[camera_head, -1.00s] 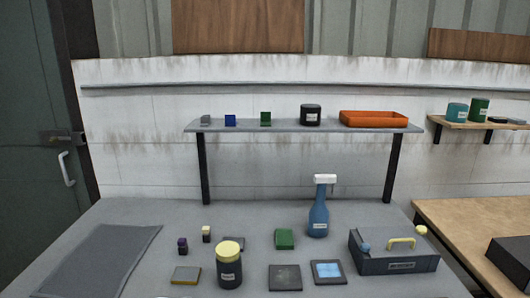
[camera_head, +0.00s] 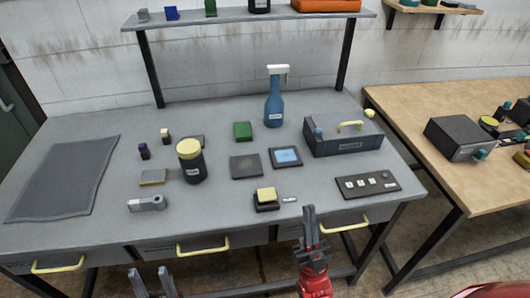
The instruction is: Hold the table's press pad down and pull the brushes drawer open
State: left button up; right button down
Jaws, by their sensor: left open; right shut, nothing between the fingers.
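The press pad (camera_head: 266,194), a yellow block on a dark base, stands near the table's front edge with a small label beside it. Three drawers with yellow handles line the front: left handle (camera_head: 58,266), middle handle (camera_head: 203,246) and right handle (camera_head: 344,226). The drawers look shut. Their labels are too small to read, so I cannot tell which is the brushes drawer. My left gripper (camera_head: 151,273) is open and empty at the bottom, left of the middle handle. My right gripper (camera_head: 309,211) is shut and empty, right of the pad and apart from it, near the right handle.
On the table (camera_head: 110,110) are a blue spray bottle (camera_head: 274,105), a yellow-lidded jar (camera_head: 192,165), a grey toolbox (camera_head: 345,139), a button panel (camera_head: 368,185) and a grey mat (camera_head: 65,180). A shelf (camera_head: 220,20) spans the back. A wooden bench (camera_head: 440,165) stands at right.

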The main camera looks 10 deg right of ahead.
jog(key=w+a+r+m+g+p, duration=0.1)
jog(key=w+a+g+p, duration=0.35)
jog(key=w, duration=0.75)
jog(key=w+a+r+m+g+p, duration=0.1)
jog(key=w+m+g+p, duration=0.1)
jog(key=w+g+p, duration=0.8)
jog(key=a+f+g+h+p, duration=0.2)
jog(key=a+f+g+p, duration=0.15)
jog(key=g, duration=0.35)
jog(key=s+d+r+g+h+p, duration=0.2)
jog(key=s+d+g+h+p, duration=0.15)
jog(key=s+g, duration=0.4)
jog(key=shift+n+t+y, duration=0.25)
jog(key=shift+n+t, duration=0.05)
jog(key=shift+t, duration=0.4)
jog(key=f+b, duration=0.1)
jog(key=f, duration=0.1)
jog(key=f+b, duration=0.1)
jog(key=f, duration=0.1)
jog(key=f+b, duration=0.1)
jog(key=f, duration=0.1)
jog(key=shift+w+a+b, duration=0.2)
jog(key=shift+a+b, duration=0.1)
jog(key=shift+b, duration=0.1)
jog(key=shift+w+f, duration=0.25)
jog(key=shift+f, duration=0.15)
jog(key=shift+r, duration=0.1)
